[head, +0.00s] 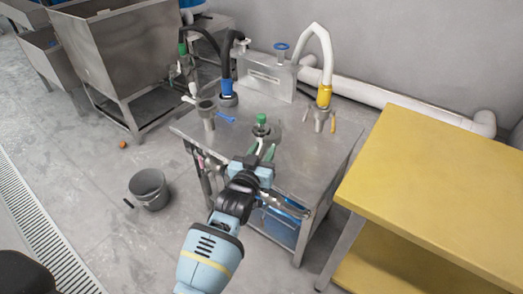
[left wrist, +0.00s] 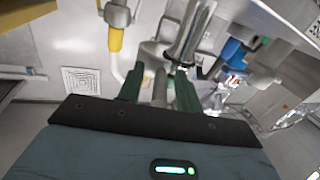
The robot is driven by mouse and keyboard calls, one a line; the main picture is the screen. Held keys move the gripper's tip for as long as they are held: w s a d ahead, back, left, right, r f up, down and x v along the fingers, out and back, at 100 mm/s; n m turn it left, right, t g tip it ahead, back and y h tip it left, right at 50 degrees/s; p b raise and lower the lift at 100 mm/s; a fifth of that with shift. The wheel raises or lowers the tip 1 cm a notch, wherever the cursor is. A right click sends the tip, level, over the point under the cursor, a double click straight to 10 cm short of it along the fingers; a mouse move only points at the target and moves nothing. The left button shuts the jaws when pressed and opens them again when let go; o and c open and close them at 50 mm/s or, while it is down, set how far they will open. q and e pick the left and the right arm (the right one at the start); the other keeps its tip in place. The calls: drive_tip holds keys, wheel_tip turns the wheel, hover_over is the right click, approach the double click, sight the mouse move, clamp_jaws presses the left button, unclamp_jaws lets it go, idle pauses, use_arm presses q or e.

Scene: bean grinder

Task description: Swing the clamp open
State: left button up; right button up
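My left gripper (head: 263,150) is over the near part of the steel table (head: 292,155), with its green fingers pointing away from me. In the left wrist view its fingers (left wrist: 160,88) are apart, with a grey cylindrical part (left wrist: 160,86) showing between them and gaps beside it. I cannot tell whether they touch it. Just beyond the fingers in the head view stands a small metal fitting with a green cap (head: 262,118). A shiny metal part (left wrist: 190,38) shows beyond the fingers in the left wrist view. I cannot tell clearly which part is the clamp. My right gripper is not in view.
A metal cup-shaped fitting (head: 207,110) and a blue lever (head: 225,117) are to the left on the table. A white hose with a yellow end (head: 324,95) stands at the back right. A yellow table (head: 430,175) is on the right, and a grey bucket (head: 149,188) on the floor.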

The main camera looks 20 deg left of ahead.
use_arm(q)
drive_tip(key=shift+a, duration=0.15)
drive_tip(key=shift+s, duration=0.4)
drive_tip(key=s+p, duration=0.1)
drive_tip(key=s, duration=0.6)
